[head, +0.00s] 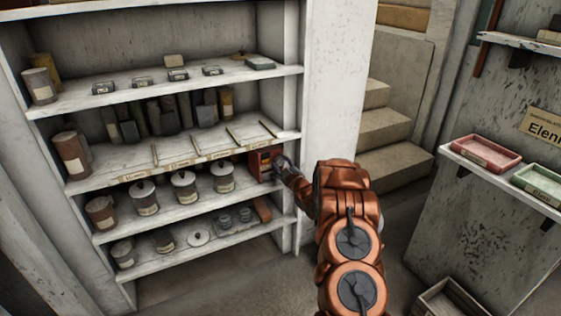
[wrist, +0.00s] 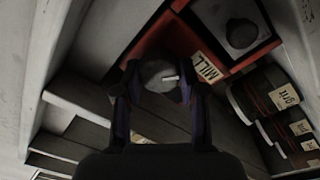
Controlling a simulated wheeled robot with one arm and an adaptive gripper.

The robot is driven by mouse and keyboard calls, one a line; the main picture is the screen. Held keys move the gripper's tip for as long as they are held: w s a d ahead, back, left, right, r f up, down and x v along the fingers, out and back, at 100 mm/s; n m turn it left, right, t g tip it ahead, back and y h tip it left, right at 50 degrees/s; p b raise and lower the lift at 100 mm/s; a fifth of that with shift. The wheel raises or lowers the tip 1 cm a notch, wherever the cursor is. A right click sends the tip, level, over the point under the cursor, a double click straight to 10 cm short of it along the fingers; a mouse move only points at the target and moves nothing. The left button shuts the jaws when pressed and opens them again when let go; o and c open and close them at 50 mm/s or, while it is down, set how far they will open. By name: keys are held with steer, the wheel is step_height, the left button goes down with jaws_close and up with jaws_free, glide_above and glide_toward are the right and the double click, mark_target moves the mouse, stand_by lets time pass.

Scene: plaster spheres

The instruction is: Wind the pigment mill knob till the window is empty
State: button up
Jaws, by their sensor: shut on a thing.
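The pigment mill (head: 259,164) is a small red box at the right end of a middle shelf. In the wrist view the red mill (wrist: 172,37) carries a pale label reading MILL. Its round grey knob (wrist: 158,72) has a white mark and sits between my fingers. My gripper (wrist: 158,80) is shut on the knob; in the head view it reaches the mill's right side (head: 281,166). A dark round part in a grey square frame (wrist: 241,33) is on the mill; I cannot tell whether it is the window or what it holds.
Lidded pots (head: 184,187) stand left of the mill; labelled dark jars (wrist: 262,92) are close by in the wrist view. The shelf's right post (head: 291,100) is near my arm. Trays (head: 485,153) sit on a right-hand ledge, and a crate (head: 447,304) is on the floor.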

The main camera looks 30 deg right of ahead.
steer(key=m+p, duration=0.2)
steer(key=m, duration=0.4)
steer(key=shift+d+m+h, duration=0.1)
steer(key=shift+m+h, duration=0.2)
stand_by(0.4)
steer(key=o, duration=1.1)
steer(key=shift+o, duration=0.2)
steer(key=shift+s, duration=0.1)
steer(key=s+a, duration=0.1)
steer(key=s, duration=1)
steer(key=shift+s+a+f, duration=0.25)
steer(key=shift+s, duration=0.1)
